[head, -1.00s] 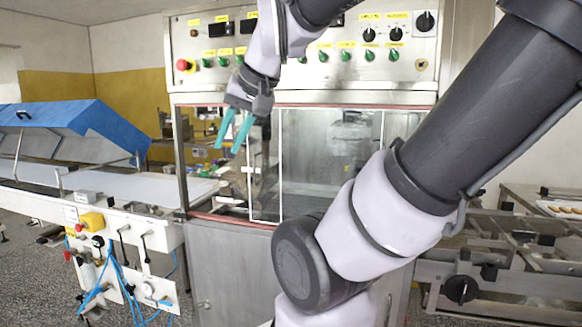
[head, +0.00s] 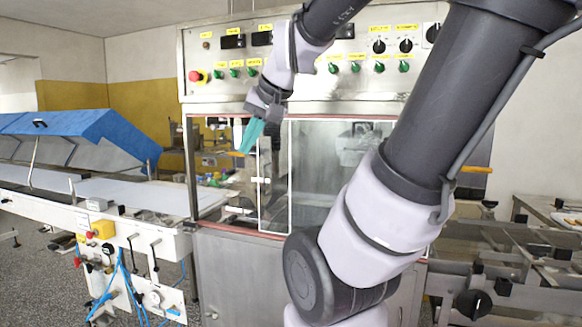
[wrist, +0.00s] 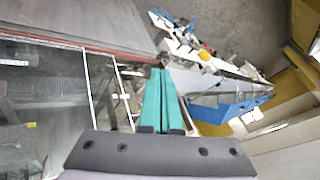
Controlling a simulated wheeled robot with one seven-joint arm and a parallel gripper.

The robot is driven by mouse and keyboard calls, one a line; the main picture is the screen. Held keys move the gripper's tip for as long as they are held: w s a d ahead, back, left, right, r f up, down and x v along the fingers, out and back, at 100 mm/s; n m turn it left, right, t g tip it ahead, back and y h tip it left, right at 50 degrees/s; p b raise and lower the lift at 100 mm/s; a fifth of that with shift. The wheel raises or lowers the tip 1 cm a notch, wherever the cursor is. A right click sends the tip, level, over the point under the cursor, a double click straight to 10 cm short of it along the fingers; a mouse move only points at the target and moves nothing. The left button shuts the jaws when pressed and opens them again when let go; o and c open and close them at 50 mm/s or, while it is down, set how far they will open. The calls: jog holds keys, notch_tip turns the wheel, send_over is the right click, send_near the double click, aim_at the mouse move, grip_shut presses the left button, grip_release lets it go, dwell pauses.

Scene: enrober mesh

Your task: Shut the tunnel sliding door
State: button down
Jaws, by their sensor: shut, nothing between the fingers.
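The tunnel sliding door (head: 275,205) is a clear pane with pale edge strips in the front of the steel cabinet. A small white handle (head: 261,181) is on its left edge strip. Left of that strip the tunnel opening (head: 212,165) stands open, with machine parts visible inside. My gripper (head: 247,148) has teal fingers, which are together and empty. It is near the upper part of the opening, left of the door's edge strip in the picture; I cannot tell its depth gap. In the wrist view, the fingers (wrist: 162,75) point past glass and pale strips on the left.
A control panel (head: 300,70) with knobs and a red button is above the opening. A conveyor (head: 130,195) with a raised blue cover (head: 85,130) extends left, with a box of cables and switches below. Metal racks (head: 510,260) stand at right.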

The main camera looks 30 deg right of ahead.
aim_at(272, 162)
jog(key=w+d+f+m+h, duration=0.15)
jog(key=w+d, duration=0.35)
jog(key=d, duration=0.5)
jog(key=w+d+f+m+h, duration=0.1)
jog(key=w+d+f+m, duration=0.1)
jog(key=w+d, duration=0.5)
jog(key=shift+t, duration=0.3)
jog(key=w+f, duration=0.1)
jog(key=f, duration=0.1)
jog(key=w+d+f, duration=0.1)
jog(key=w+f, duration=0.1)
jog(key=w+d+f, duration=0.1)
jog(key=f, duration=0.2)
jog(key=shift+w+d+f, duration=0.1)
jog(key=shift+w+d, duration=0.05)
jog(key=shift+w, duration=0.1)
jog(key=shift+w+a+r, duration=0.25)
jog(key=shift+w+a, duration=0.2)
jog(key=shift+w, duration=0.05)
jog(key=shift+w+a+r, duration=0.25)
jog(key=shift+w+a, duration=0.2)
jog(key=shift+w+a+r, duration=0.1)
jog(key=shift+w+a, duration=0.25)
jog(key=shift+w, duration=0.15)
